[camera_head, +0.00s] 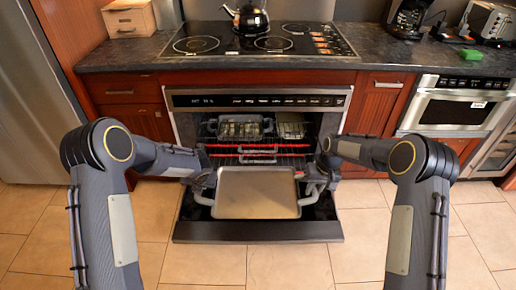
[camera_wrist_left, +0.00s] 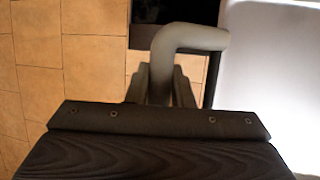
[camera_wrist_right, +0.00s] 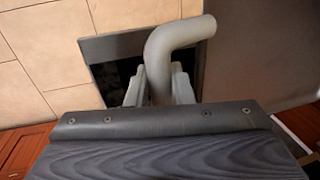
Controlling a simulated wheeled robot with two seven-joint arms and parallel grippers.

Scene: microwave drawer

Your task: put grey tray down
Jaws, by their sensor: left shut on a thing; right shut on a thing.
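The grey tray (camera_head: 257,193) is level in front of the open oven, over its lowered door (camera_head: 258,231). I cannot tell whether it touches the door. My left gripper (camera_head: 208,182) is shut on the tray's left handle, a bent grey tube that shows in the left wrist view (camera_wrist_left: 190,40). My right gripper (camera_head: 320,180) is shut on the right handle, which shows in the right wrist view (camera_wrist_right: 180,38). The tray's side also shows at the right of the left wrist view (camera_wrist_left: 275,75).
Inside the oven are glowing red heating bars (camera_head: 258,151), a dark grey pan (camera_head: 240,128) and a second item (camera_head: 290,128) on the upper rack. A black kettle (camera_head: 249,18) stands on the stovetop (camera_head: 200,44). Tiled floor (camera_head: 365,232) is clear on both sides of the door.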

